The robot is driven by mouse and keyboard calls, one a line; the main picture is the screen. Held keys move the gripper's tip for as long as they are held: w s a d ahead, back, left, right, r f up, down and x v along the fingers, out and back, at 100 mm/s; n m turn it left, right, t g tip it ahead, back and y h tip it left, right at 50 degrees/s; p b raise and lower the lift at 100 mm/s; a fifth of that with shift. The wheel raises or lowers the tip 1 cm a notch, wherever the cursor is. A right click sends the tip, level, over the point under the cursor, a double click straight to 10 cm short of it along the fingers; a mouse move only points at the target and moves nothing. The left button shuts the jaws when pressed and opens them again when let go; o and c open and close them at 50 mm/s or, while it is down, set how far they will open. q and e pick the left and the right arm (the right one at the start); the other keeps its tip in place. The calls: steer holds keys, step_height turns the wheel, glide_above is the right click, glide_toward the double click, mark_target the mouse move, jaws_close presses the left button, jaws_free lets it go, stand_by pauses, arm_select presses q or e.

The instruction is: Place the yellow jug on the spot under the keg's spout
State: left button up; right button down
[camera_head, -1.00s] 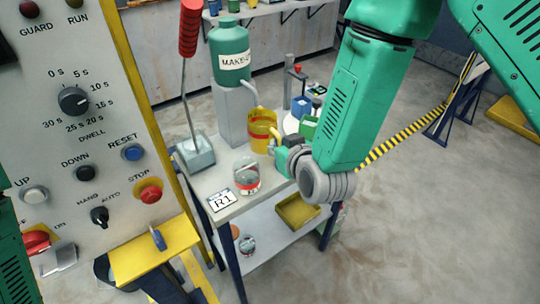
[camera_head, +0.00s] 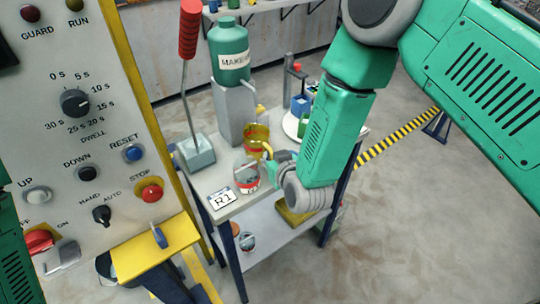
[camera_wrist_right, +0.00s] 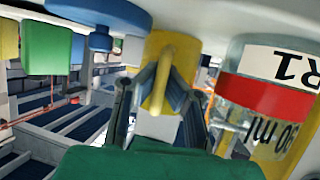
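The yellow jug (camera_head: 256,134), with a red band, is in front of the grey stand below the green keg (camera_head: 230,54). The keg's pale spout (camera_head: 247,83) bends down above and behind the jug. My right gripper (camera_head: 272,158) is at the jug's handle, on the near right side. In the right wrist view, which is upside down, its fingers (camera_wrist_right: 160,92) lie either side of the yellow handle and close in on it; the jug (camera_wrist_right: 182,46) stands behind. Whether the jug's base touches the table cannot be told. My left gripper is out of view.
A lever (camera_head: 188,90) rises at the left. A white round base with blue and green blocks (camera_head: 302,106) is behind. The control panel (camera_head: 70,120) fills the left.

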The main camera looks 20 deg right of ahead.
steer(key=shift+f, duration=0.1)
steer(key=c, duration=1.8)
jaws_free()
steer(key=shift+o, duration=0.4)
steer(key=shift+d, duration=0.1)
